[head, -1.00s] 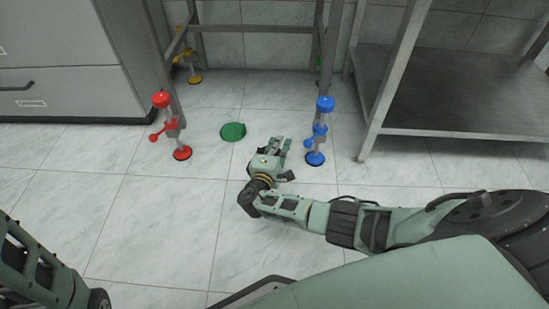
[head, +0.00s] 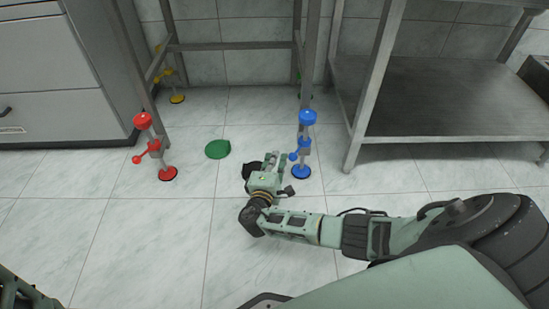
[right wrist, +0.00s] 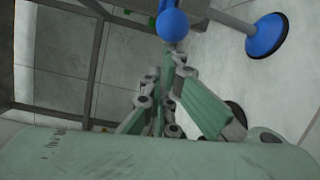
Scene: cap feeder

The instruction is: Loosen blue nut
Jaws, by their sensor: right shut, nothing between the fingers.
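The blue levelling foot stands at the right front leg of the metal frame. It has a blue top knob (head: 307,117), a blue side handle with a ball end (head: 293,156) and a round blue base (head: 301,172). The nut itself is too small to tell apart from the handle's hub. My right gripper (head: 276,157) is shut and empty, just left of the handle ball. In the right wrist view, the blue ball (right wrist: 172,24) is just beyond the shut fingertips (right wrist: 173,60); I cannot tell whether they touch. The blue base (right wrist: 267,35) lies to the right.
A red foot (head: 154,147) stands at the left front leg, a yellow foot (head: 177,98) behind it. A green disc (head: 217,149) lies on the floor between. A steel shelf table (head: 440,95) is at right, a grey cabinet (head: 60,80) at left.

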